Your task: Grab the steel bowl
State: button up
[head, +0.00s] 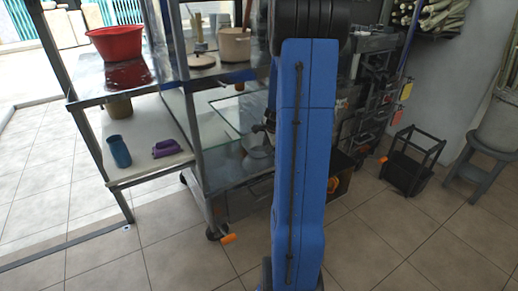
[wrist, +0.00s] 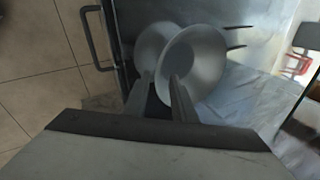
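In the wrist view a pale grey steel bowl (wrist: 206,62) faces me with its round, shallow inside. A second, similar round grey shape (wrist: 150,45) overlaps it at left; I cannot tell whether it is another bowl or a reflection in the shiny panel. My gripper (wrist: 160,77) is at the bowl's left rim with its two dark fingers apart. The right finger lies over the bowl's inside, the left one outside its rim. I cannot tell whether either finger touches it. In the head view my blue arm hides the bowl and most of the gripper.
A shiny metal surface (wrist: 260,90) lies right of the bowl, with two dark prongs beside it. A dark handle (wrist: 90,40) is at left. The steel cart holds a red basin (head: 116,42), a pot (head: 234,45) and a blue cup (head: 119,151). Tiled floor is clear in front.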

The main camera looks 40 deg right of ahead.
jog(key=x, duration=0.3)
jog(key=shift+a+f, duration=0.2)
jog(key=shift+a, duration=0.1)
jog(key=shift+x, duration=0.9)
jog(key=shift+c, duration=0.3)
grip_shut()
